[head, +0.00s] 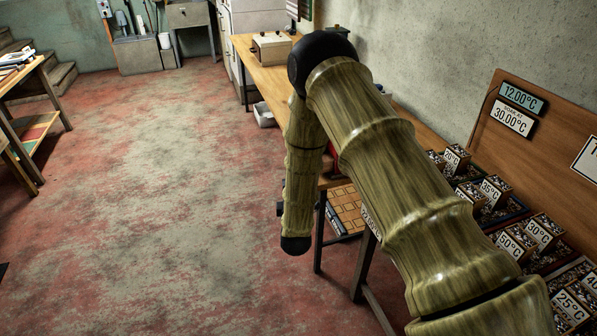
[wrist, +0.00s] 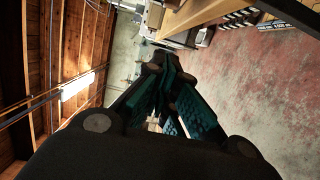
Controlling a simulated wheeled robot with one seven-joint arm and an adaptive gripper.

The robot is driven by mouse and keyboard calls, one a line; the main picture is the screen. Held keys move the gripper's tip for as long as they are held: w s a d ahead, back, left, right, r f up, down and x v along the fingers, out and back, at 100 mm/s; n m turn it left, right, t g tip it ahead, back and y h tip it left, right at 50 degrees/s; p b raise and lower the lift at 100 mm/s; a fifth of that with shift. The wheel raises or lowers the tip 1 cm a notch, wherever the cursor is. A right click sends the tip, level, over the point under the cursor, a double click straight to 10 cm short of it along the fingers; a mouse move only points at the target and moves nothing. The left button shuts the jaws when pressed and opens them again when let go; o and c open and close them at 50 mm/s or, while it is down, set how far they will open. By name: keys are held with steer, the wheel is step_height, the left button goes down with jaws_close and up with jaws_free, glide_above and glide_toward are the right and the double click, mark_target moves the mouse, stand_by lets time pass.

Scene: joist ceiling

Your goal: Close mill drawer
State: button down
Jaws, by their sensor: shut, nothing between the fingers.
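I cannot pick out a mill drawer for sure in either view. A pale wooden box (head: 271,48) with small dark knobs on top sits on the far part of the long wooden bench (head: 262,76) in the head view. It may be the mill, but no open drawer shows on it. In the wrist view my gripper (wrist: 165,78) has its dark, teal-padded fingers together, with nothing held. In the head view my arm covers the middle of the bench, and I cannot make out the gripper's fingers there.
Labelled boxes of small parts (head: 484,190) fill the near right of the bench before a brown board (head: 545,130). A table (head: 25,90) and stairs (head: 45,75) are left. The red-grey floor (head: 150,200) between is clear.

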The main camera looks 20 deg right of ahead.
steer(key=w+d+p, duration=0.3)
steer(key=w+d, duration=0.3)
steer(key=w, duration=0.4)
steer(key=shift+d, duration=0.1)
stand_by(0.6)
